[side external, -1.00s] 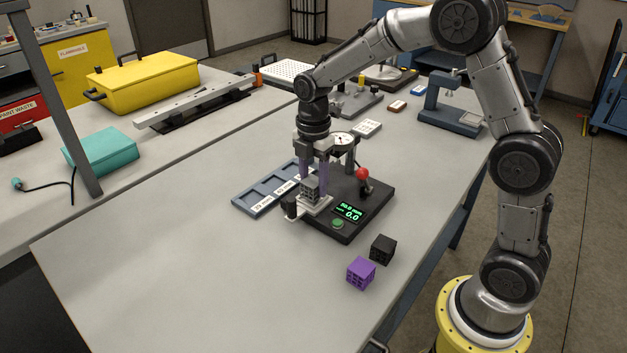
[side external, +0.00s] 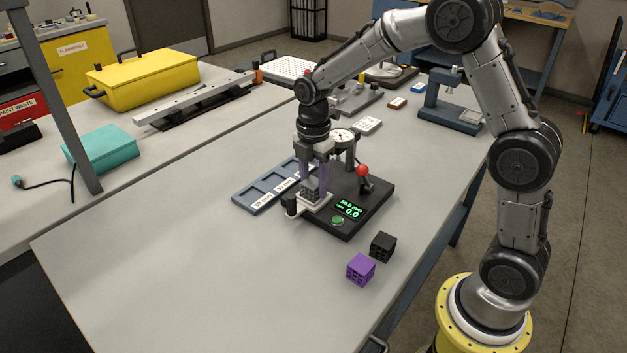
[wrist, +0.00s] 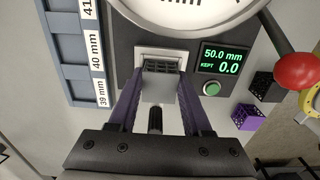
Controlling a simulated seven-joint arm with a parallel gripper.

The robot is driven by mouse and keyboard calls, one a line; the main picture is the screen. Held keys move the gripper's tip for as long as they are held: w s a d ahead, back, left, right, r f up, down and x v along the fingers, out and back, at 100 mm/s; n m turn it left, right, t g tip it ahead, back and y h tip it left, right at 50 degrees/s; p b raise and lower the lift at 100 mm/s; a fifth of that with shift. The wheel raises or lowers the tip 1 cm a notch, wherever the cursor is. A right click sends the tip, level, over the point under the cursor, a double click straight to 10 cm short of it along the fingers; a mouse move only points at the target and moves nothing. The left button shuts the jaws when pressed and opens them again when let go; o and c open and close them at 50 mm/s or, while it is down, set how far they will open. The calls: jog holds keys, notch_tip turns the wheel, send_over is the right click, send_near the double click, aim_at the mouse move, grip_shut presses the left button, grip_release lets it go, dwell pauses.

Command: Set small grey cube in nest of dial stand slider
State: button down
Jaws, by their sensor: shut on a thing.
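The small grey cube (side external: 312,189) is between the purple fingers of my gripper (side external: 314,184), which is shut on it. The cube is down at the pale slider (side external: 317,205) on the front-left part of the dial stand (side external: 372,199). In the wrist view the cube (wrist: 159,88) is between the fingertips, in front of the slider's white nest frame (wrist: 160,54). I cannot tell whether its underside is fully seated. The dial (side external: 343,136) is above and behind. The display (wrist: 222,60) reads 50.0 mm and 0.0.
A purple cube (side external: 361,269) and a black cube (side external: 383,247) sit on the bench in front of the stand. A red-knobbed lever (side external: 362,171) rises from the stand's right. A blue labelled tray (side external: 262,193) lies left of it. The bench's front left is clear.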

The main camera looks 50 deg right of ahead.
aim_at(314, 181)
jog(key=shift+c, duration=1.3)
grip_release()
jog(key=shift+o, duration=0.2)
jog(key=shift+o, duration=1.1)
jog(key=shift+r, duration=2.55)
notch_tip(314, 181, up, 14)
